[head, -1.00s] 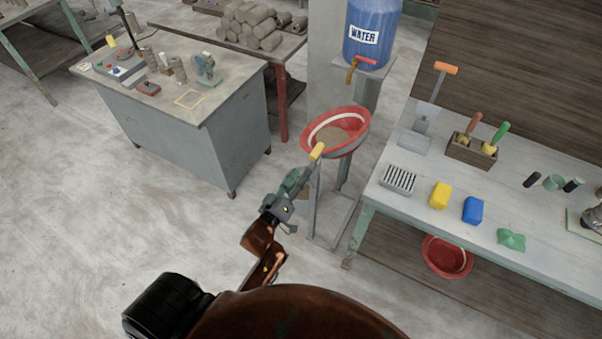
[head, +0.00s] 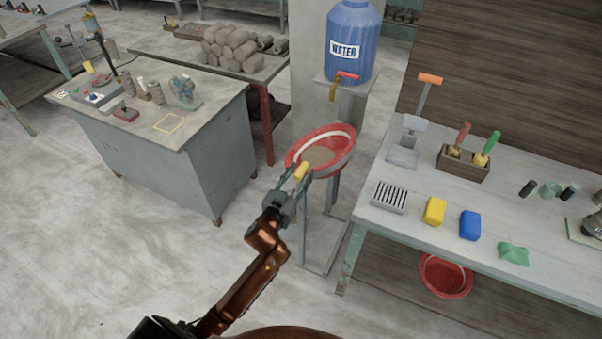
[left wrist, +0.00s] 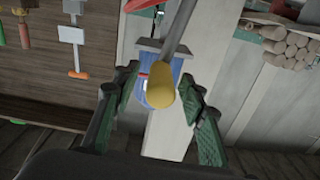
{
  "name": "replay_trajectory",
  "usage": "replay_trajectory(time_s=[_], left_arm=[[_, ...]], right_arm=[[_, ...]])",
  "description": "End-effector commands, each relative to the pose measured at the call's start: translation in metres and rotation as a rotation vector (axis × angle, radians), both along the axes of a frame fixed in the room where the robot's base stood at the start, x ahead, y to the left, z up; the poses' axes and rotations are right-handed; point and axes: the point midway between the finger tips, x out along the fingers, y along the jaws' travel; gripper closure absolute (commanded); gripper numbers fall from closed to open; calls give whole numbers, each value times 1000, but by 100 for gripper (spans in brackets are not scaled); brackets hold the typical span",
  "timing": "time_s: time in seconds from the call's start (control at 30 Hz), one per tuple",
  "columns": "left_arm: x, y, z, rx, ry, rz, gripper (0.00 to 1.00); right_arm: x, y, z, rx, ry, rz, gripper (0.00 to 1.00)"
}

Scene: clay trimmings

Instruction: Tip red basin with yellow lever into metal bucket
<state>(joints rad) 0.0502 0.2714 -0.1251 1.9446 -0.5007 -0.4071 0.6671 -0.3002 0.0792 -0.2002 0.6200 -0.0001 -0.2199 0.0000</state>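The red basin (head: 345,160) with a pale inner band stands on a grey frame below the water barrel and holds brownish material. Its yellow lever (head: 301,171) sticks out at the near side. My left gripper (head: 297,182) is open at the lever's end. In the left wrist view the yellow lever end (left wrist: 161,88) lies between the spread green-padded fingers, with gaps on both sides. A bit of red rim shows at that view's top. My right gripper is not in view.
A blue water barrel (head: 352,45) with a red-handled tap stands behind the basin. The workbench (head: 400,220) at right carries tools and coloured blocks, with another red basin (head: 445,275) beneath. A grey cabinet (head: 190,165) stands at left.

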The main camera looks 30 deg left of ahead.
Motion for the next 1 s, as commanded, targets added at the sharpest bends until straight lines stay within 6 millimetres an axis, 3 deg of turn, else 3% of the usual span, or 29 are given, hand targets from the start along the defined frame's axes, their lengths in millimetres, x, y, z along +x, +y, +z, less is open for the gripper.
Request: replay_trajectory(time_s=[0.37, 0.9, 1.0], left_arm=[[6, 0, 0, 0, 0, 0, 62], [6, 0, 0, -1, 0, 0, 99], [6, 0, 0, -1, 0, 0, 100]], right_arm=[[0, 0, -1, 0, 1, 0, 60], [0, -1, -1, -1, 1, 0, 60], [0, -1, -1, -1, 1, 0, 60]])
